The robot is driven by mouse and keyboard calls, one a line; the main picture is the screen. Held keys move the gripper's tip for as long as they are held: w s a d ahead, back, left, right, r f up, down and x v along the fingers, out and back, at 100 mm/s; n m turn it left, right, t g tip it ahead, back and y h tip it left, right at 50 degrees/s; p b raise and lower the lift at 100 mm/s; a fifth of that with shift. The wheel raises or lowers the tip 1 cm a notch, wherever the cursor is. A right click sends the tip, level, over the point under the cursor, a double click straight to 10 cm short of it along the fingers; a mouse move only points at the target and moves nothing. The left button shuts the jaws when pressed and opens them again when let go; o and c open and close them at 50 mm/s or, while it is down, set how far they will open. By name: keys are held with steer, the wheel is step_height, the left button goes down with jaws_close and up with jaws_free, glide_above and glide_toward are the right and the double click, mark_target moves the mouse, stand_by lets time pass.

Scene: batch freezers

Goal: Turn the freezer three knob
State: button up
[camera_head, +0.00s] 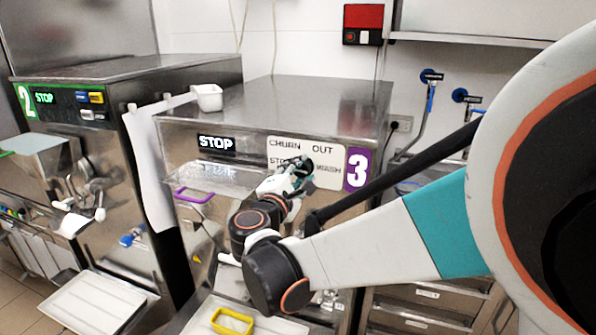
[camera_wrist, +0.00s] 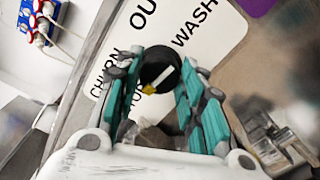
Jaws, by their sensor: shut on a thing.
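The freezer three knob (camera_wrist: 158,70) is a round black dial with a white pointer bar, on a white label plate (camera_wrist: 205,22) lettered CHURN, OUT and WASH. In the wrist view the knob sits between the teal-padded fingers of my gripper (camera_wrist: 160,82), which are shut on it. In the head view my gripper (camera_head: 298,172) is at the label plate on the front of freezer three (camera_head: 277,100), and it mostly covers the knob and part of the lettering. The purple "3" tag (camera_head: 357,169) is just right of the plate. The display (camera_head: 216,143) left of it reads STOP.
Freezer two (camera_head: 100,69) stands to the left. A purple-rimmed handle (camera_head: 194,195) and a yellow frame (camera_head: 232,320) are below. Blue-handled taps (camera_head: 430,95) hang on the right wall.

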steer(key=shift+n, duration=0.6)
steer(key=shift+o, duration=0.2)
steer(key=shift+f, duration=0.1)
steer(key=shift+c, duration=0.2)
steer(key=o, duration=1.1)
steer(key=shift+a, duration=0.1)
